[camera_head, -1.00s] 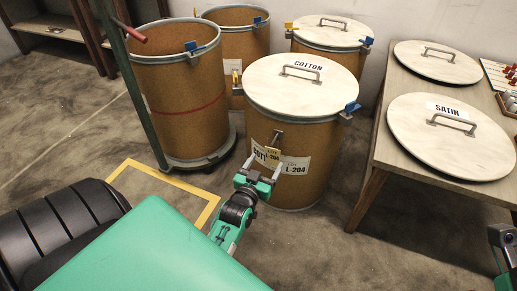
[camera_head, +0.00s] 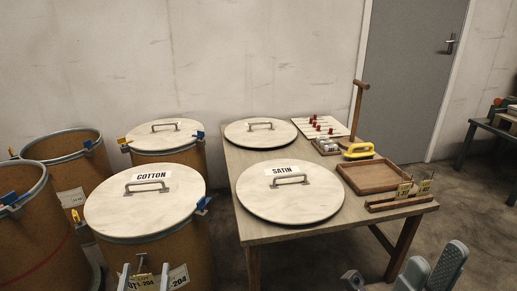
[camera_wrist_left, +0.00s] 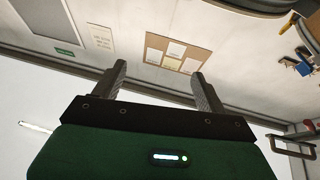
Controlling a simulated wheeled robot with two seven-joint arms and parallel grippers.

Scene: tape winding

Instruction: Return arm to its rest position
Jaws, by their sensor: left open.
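My left gripper (camera_head: 145,274) shows only its fingertips at the bottom edge of the head view, in front of the drum with the COTTON lid (camera_head: 146,205). In the left wrist view my left gripper (camera_wrist_left: 159,74) is open, with nothing between its fingers. Grey parts of my right gripper (camera_head: 405,276) show at the bottom right of the head view, cut off by the frame.
Open drums (camera_head: 63,147) stand at left. A grey door (camera_head: 412,70) is behind.

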